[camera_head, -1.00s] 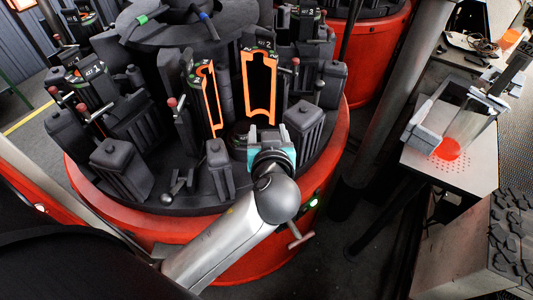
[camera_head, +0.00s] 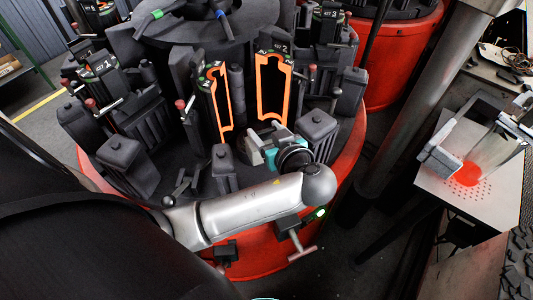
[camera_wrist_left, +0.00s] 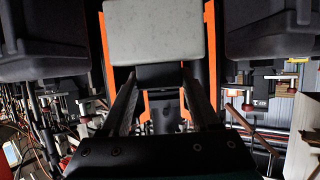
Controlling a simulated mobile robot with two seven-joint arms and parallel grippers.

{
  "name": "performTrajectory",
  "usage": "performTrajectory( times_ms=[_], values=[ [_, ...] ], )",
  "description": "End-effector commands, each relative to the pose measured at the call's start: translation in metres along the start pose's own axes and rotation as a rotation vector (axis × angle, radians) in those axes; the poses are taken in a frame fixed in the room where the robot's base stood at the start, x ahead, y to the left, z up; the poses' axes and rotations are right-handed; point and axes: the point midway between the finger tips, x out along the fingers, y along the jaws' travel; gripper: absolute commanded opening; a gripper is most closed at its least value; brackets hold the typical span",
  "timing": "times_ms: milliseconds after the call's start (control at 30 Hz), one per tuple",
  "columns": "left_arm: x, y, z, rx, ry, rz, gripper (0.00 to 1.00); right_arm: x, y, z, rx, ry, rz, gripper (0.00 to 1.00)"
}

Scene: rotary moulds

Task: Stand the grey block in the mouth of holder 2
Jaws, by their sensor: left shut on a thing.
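The grey block (camera_wrist_left: 155,32), pale with rounded corners, is clamped in my left gripper (camera_head: 262,142). In the left wrist view it is upright at the fingertips, across the top of the picture. Holder 2 (camera_head: 259,88) has an orange-edged, dark, tall mouth and a label with a 2 on top. Its orange edges also show behind the block in the left wrist view (camera_wrist_left: 210,50). My left gripper is in front of the mouth, low and close to it. Whether the block touches the holder cannot be told. My right gripper is not in view.
A second orange-edged panel (camera_head: 220,100) stands open left of the mouth. Dark capped posts (camera_head: 318,130) and (camera_head: 222,165) flank my gripper. A red-rimmed drum (camera_head: 350,185) carries everything. A perforated plate (camera_head: 500,185) with a red glow is at the right.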

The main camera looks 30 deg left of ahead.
Motion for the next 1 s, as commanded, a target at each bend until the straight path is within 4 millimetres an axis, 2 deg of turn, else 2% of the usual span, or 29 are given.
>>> performTrajectory(
  times_ms=[100, 300, 467, 733, 1000],
  values=[
    [0.013, 0.000, 0.026, 0.001, 0.008, 0.000, 0.00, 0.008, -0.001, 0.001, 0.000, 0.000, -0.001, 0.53],
    [0.025, 0.001, 0.057, -0.002, 0.006, 0.002, 0.00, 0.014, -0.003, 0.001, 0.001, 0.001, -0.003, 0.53],
    [0.028, 0.001, 0.065, -0.004, 0.006, 0.002, 0.00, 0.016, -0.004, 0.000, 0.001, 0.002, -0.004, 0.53],
    [0.041, 0.001, 0.095, -0.002, 0.006, 0.001, 0.00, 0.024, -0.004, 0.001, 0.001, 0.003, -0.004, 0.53],
    [0.042, 0.002, 0.098, -0.004, 0.005, 0.003, 0.00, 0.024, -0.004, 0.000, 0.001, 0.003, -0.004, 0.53]
  ],
)
